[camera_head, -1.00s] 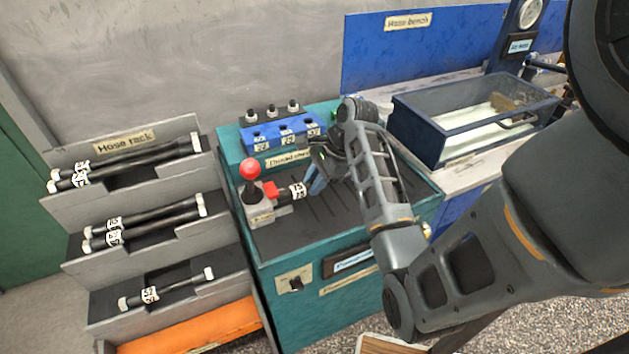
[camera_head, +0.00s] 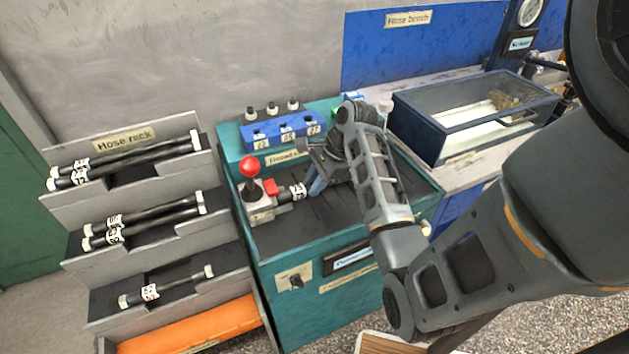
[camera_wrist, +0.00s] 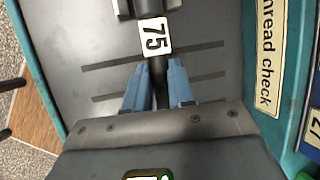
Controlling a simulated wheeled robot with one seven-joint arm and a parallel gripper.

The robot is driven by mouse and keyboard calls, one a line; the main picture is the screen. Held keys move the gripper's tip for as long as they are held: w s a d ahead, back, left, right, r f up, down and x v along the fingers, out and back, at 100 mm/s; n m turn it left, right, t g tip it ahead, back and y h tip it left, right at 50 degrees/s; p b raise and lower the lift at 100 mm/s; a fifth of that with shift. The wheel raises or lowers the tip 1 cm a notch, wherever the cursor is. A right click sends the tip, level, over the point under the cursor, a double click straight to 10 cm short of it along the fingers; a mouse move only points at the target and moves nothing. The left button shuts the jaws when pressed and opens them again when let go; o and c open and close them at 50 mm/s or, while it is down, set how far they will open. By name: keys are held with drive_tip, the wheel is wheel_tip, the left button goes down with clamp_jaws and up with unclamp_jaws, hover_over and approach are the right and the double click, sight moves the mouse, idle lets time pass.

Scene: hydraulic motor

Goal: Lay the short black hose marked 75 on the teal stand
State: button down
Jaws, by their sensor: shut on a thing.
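The short black hose marked 75 (camera_wrist: 155,37) shows its white tag in the wrist view, and the tag also shows in the head view (camera_head: 298,191). My gripper (camera_wrist: 158,90) is shut on the black hose just behind the tag, with a blue finger on each side. In the head view my gripper (camera_head: 316,186) is low over the dark top of the teal stand (camera_head: 345,225). The hose's far end reaches the grey clamp (camera_head: 261,212) with a red ball lever (camera_head: 250,167). I cannot tell whether the clamp grips it. The hose's near end is hidden by my gripper.
A blue block (camera_head: 281,133) with numbered sockets stands at the stand's back. The hose rack (camera_head: 165,228) at left holds several black hoses. A glass-sided tank (camera_head: 470,120) stands at right on the hose bench. The stand's front top is clear.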

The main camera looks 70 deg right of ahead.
drive_tip(key=c, duration=1)
unclamp_jaws()
drive_tip(key=shift+c, duration=0.2)
drive_tip(key=shift+o, duration=0.8)
drive_tip(key=shift+f, duration=0.1)
drive_tip(key=shift+a, duration=0.1)
drive_tip(key=v, duration=0.8)
